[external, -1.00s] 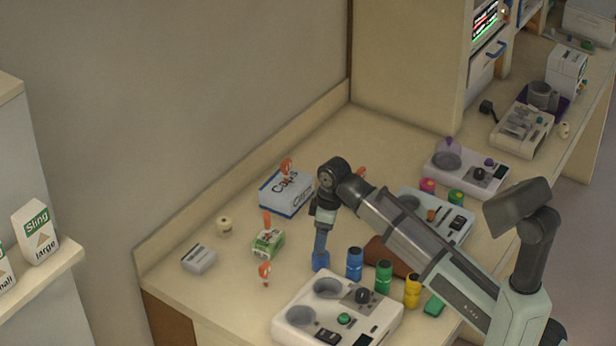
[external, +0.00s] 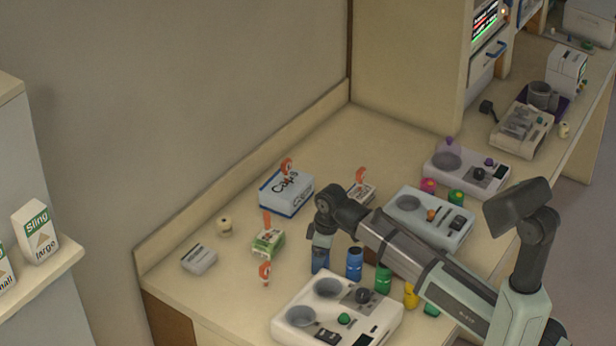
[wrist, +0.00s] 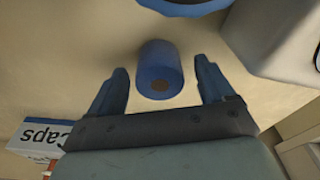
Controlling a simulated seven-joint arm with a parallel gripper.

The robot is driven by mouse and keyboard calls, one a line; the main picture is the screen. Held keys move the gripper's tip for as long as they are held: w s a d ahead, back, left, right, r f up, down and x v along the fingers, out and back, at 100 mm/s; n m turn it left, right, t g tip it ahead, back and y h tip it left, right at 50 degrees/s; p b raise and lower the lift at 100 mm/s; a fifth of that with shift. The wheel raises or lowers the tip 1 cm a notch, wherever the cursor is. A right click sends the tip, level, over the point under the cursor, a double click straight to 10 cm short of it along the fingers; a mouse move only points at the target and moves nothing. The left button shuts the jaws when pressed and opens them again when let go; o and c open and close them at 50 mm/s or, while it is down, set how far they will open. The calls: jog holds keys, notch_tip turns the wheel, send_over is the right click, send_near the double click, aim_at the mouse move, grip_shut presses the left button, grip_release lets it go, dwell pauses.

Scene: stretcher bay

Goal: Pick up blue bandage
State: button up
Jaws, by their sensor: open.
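A blue bandage roll (wrist: 160,72) stands on the counter between the two fingers of my gripper (wrist: 161,65) in the wrist view. The fingers are open, with a gap of bare counter on each side of the roll. In the external view my gripper (external: 320,252) is low over the counter, and its fingers largely hide this roll (external: 320,268). A second blue roll (external: 354,262) stands just to the right, apart from my gripper. The edge of a blue thing (wrist: 185,6) shows at the top of the wrist view.
A green roll (external: 383,279) and a yellow one (external: 410,296) stand further right. A white device (external: 290,325) with round wells is close in front. A Caps box (external: 287,192) and a small green-and-white box (external: 268,243) lie behind and left. Counter at left is partly clear.

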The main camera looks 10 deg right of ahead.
jog(key=shift+f, duration=0.15)
jog(key=c, duration=1.1)
jog(key=shift+c, duration=0.2)
